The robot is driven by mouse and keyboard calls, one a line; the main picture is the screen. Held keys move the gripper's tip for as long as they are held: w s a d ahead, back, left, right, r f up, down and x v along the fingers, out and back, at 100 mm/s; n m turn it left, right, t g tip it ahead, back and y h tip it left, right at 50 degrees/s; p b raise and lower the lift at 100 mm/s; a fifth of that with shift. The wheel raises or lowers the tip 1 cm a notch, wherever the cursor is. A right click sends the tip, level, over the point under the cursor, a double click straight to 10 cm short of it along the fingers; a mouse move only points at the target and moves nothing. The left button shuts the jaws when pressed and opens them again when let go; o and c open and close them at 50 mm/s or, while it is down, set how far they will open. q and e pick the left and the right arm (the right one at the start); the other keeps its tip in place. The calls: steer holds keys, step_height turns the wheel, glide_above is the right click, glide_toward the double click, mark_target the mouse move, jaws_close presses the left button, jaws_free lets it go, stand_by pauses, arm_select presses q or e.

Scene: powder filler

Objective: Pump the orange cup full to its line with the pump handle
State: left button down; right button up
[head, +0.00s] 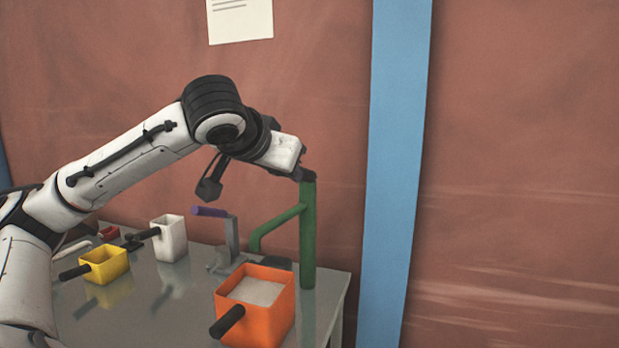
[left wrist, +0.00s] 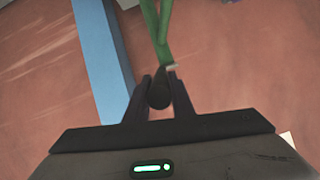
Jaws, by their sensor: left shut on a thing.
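The orange cup (head: 277,313) stands near the table's front right, its dark handle toward me. Pale powder (head: 256,292) lies inside, a little below the rim; I cannot make out a fill line. Behind the cup stands a green pump post (head: 308,238) with a side branch. My left gripper (head: 303,174) is at the top of this post. In the left wrist view my left gripper (left wrist: 159,84) is shut on a dark pump handle (left wrist: 159,94) at the end of the green part (left wrist: 158,35). My right gripper is not in view.
A yellow cup (head: 116,262) and a white cup (head: 176,240) stand at the left on the grey table (head: 190,312). A grey stand with a purple bar (head: 209,211) is left of the post. The table's right edge is close to the orange cup. A blue pillar (head: 394,170) stands behind.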

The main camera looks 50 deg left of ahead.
arm_select(q)
steer(key=shift+r, duration=0.25)
steer(key=c, duration=1.5)
jaws_free()
steer(key=shift+a, duration=0.1)
steer(key=shift+c, duration=0.2)
steer(key=v, duration=1)
steer(key=shift+r+p, duration=0.2)
steer(key=shift+p, duration=0.25)
